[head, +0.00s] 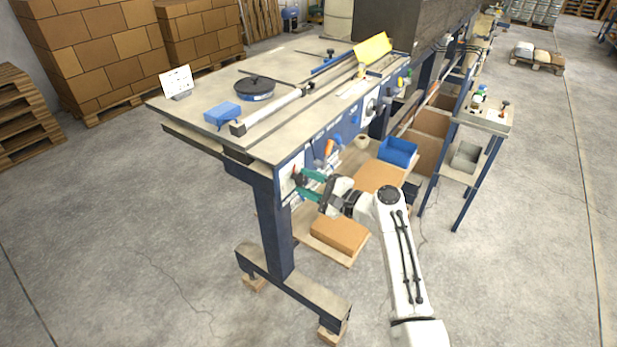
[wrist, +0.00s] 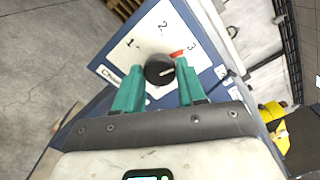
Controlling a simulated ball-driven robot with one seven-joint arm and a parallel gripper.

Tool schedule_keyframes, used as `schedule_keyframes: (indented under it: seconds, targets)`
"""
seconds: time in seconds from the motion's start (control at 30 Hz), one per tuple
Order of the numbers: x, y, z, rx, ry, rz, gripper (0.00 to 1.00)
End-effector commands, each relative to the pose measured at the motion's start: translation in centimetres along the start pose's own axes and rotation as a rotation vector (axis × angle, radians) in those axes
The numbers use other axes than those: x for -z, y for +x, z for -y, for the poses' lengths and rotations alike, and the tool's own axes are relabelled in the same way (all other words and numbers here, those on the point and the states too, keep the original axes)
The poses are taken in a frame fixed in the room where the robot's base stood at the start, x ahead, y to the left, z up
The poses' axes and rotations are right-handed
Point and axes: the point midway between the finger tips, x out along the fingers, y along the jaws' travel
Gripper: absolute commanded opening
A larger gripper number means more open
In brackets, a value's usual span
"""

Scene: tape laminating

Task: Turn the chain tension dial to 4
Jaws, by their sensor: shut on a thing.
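The chain tension dial is a black round knob (wrist: 158,70) on a white plate (wrist: 150,38) printed with 1, 2 and 3. A 4 is not readable; the lower right of the plate is partly covered by my fingers. A red mark (wrist: 178,54) shows beside the knob, close to the 3. A short pale line on the knob points to the right. My gripper (wrist: 159,72) has its two green fingers shut on the knob, one on each side. In the head view my gripper (head: 308,186) is at the plate on the front end of the bench.
The long bench (head: 215,133) carries a black disc (head: 255,86), a blue block (head: 222,112) and a rail. Below are a blue bin (head: 397,151) and a cardboard box (head: 340,234). A small side table (head: 487,117) stands right. The floor in front is clear.

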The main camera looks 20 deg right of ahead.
Motion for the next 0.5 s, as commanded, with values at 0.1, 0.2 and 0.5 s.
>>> schedule_keyframes:
  seconds: [0.1,0.2,0.5]
  targets:
    - [0.07,-0.14,0.21,0.000,0.112,-0.005,0.10]
    - [0.11,-0.14,0.10,0.000,0.206,-0.006,0.10]
    - [0.18,-0.13,-0.12,0.000,0.490,-0.005,0.10]
